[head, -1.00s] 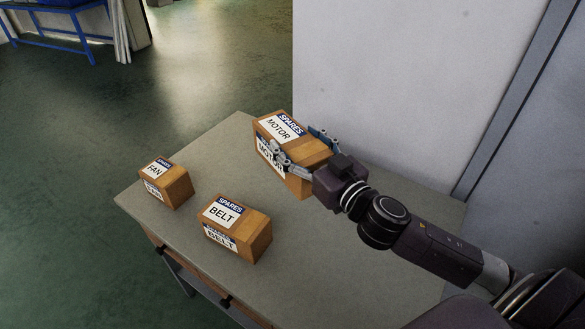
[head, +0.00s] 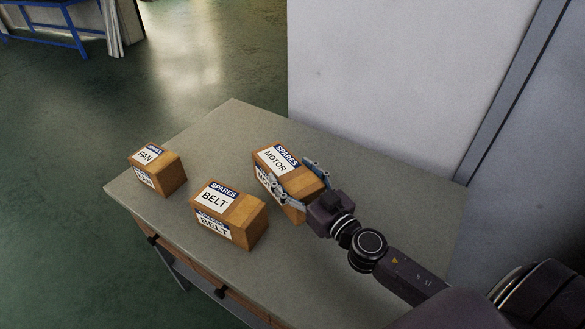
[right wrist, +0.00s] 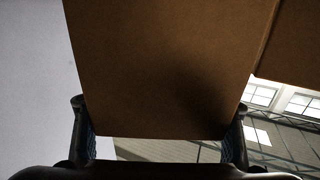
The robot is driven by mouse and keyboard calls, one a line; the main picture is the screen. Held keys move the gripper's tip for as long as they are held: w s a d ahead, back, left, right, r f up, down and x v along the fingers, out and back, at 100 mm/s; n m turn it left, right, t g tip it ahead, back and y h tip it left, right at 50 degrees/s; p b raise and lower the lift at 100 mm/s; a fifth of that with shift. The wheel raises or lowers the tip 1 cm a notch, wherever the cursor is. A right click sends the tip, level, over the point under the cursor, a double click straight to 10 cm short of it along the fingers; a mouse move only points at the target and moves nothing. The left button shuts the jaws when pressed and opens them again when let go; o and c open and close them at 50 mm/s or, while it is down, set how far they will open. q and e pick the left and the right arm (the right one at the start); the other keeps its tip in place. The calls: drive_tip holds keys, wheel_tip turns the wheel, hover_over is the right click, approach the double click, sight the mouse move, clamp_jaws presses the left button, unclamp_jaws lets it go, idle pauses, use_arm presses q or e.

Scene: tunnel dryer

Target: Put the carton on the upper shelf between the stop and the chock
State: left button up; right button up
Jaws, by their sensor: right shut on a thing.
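A brown carton labelled MOTOR (head: 275,160) is over the right part of the grey table in the head view. My right gripper (head: 296,175) is shut on it, with one finger on each side. I cannot tell whether its underside touches the table. In the right wrist view the carton (right wrist: 165,70) fills the upper middle, between the fingers (right wrist: 161,112). My left gripper is not in view. No upper shelf, stop or chock shows.
The grey table (head: 235,125) also bears a BELT carton (head: 245,222), left of and nearer than the held one, and a small FAN carton (head: 170,173) at the left. A pale wall (head: 390,80) stands behind. The table's far corner is clear.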

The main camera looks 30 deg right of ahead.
wheel_tip(320, 180, down, 2)
drive_tip(key=shift+w+f+b, duration=0.1)
drive_tip(key=shift+b, duration=0.35)
drive_tip(key=o, duration=1.7)
drive_tip(key=shift+f, duration=0.15)
drive_tip(key=o, duration=0.4)
drive_tip(key=shift+o, duration=0.2)
